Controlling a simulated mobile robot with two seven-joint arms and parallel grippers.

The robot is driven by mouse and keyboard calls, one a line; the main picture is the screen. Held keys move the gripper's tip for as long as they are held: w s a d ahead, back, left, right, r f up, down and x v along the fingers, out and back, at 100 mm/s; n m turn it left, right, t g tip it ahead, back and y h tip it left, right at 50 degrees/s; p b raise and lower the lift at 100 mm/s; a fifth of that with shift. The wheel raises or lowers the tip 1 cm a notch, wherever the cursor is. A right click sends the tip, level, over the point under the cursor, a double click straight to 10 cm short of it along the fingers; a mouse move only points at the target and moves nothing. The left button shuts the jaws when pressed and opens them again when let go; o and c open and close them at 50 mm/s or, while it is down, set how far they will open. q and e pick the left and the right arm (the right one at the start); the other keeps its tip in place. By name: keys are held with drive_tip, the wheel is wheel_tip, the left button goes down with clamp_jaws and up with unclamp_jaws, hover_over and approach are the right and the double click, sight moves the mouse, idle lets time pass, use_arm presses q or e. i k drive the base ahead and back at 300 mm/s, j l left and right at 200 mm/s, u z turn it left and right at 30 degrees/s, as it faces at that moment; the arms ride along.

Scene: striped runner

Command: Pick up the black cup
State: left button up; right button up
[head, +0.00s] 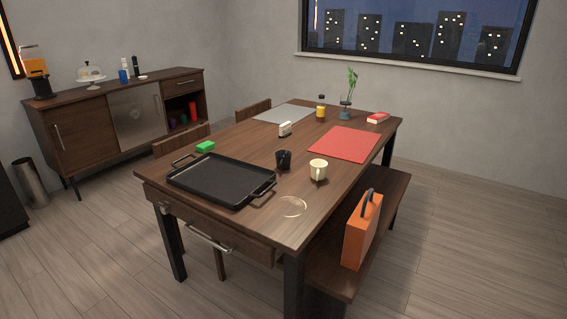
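The black cup (283,160) stands upright on the wooden table (306,217), just beyond the right end of a black tray with handles (221,181). A cream mug (318,170) stands close to its right, apart from it. Neither of my grippers shows in the head view.
A clear glass dish (292,206) lies near the table's front right corner. A green block (205,146), a small white object (285,129), a red mat (344,144), a yellow bottle (321,108) and a plant vase (346,108) are also on the table. A bench with an orange case (360,236) stands along the right side.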

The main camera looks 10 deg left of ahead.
sight(283, 162)
drive_tip(key=z, duration=0.4)
drive_tip(key=j+z, duration=1)
drive_tip(key=j, duration=0.25)
drive_tip(key=k+j+z, duration=0.15)
drive_tip(key=j, duration=0.25)
drive_tip(key=k+j, duration=0.1)
drive_tip(key=j, duration=0.35)
drive_tip(key=k+j+z, duration=0.1)
drive_tip(key=j, duration=0.35)
